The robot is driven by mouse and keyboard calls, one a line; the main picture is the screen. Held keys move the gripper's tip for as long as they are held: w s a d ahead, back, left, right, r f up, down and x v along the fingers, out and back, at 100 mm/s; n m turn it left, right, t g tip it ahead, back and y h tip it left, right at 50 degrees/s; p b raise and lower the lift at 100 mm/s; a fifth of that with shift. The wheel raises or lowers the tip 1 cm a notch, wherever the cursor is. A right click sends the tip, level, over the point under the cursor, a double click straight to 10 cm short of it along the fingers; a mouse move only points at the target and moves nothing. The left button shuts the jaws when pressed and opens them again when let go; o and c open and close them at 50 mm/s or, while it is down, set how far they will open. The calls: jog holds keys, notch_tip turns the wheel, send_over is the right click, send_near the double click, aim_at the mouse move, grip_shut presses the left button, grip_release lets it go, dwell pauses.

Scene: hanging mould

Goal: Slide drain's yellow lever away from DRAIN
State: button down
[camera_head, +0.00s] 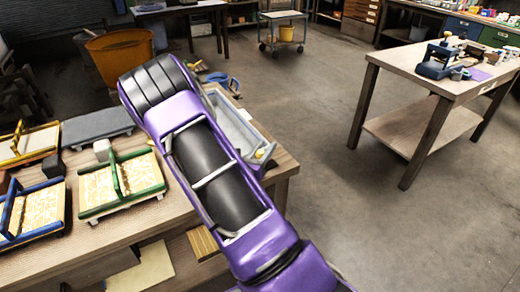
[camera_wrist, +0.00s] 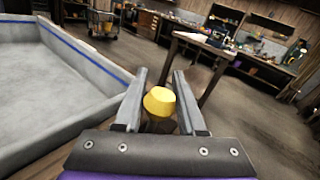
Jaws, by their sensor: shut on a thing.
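The drain's yellow lever (camera_wrist: 159,101) shows as a rounded yellow knob between my fingers in the wrist view. My gripper (camera_wrist: 160,84) is shut on it, with one grey finger on each side. In the head view a small yellow part (camera_head: 260,153) shows at the outer right side of the grey basin (camera_head: 236,125), next to my arm. The basin also fills the left of the wrist view (camera_wrist: 50,98), with a blue line along its inside. My arm hides my gripper in the head view. No DRAIN marking can be read.
The basin stands at the right end of a wooden table (camera_head: 120,222). Framed moulds with green (camera_head: 120,183), blue and yellow frames lie to its left. A second wooden table (camera_head: 407,82) stands at the right. Open concrete floor (camera_head: 330,190) lies between.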

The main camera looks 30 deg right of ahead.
jog(key=shift+d, duration=1.45)
jog(key=c, duration=0.5)
grip_release()
jog(key=shift+d, duration=0.15)
jog(key=shift+s+a, duration=0.2)
jog(key=shift+a, duration=0.35)
jog(key=p+v, duration=0.1)
jog(key=v, duration=1.5)
jog(key=shift+s+a, duration=0.1)
jog(key=shift+a, duration=0.05)
